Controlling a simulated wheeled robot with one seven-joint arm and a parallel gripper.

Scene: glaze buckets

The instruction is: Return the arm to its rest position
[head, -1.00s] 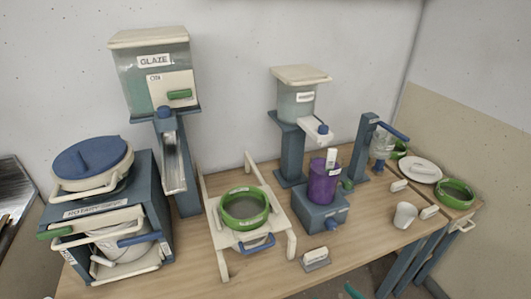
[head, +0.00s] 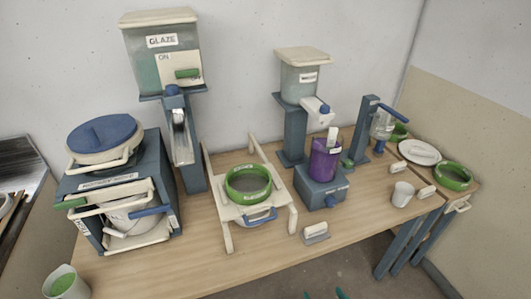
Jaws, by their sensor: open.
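Two small teal tips at the bottom edge of the head view look like the fingers of my gripper (head: 323,295). They stand apart with nothing seen between them. They are over the floor in front of the table, clear of the objects on it. The rest of my arm is out of the picture. The wooden table (head: 262,262) carries the glaze equipment.
The glaze dispenser (head: 165,62), rotary machine (head: 135,170), green-ringed sieve (head: 247,184) on its stand, purple container (head: 324,160) and white cup (head: 402,194) stand on the table. A cup of green liquid (head: 66,283) is at bottom left. The front table area is mostly bare.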

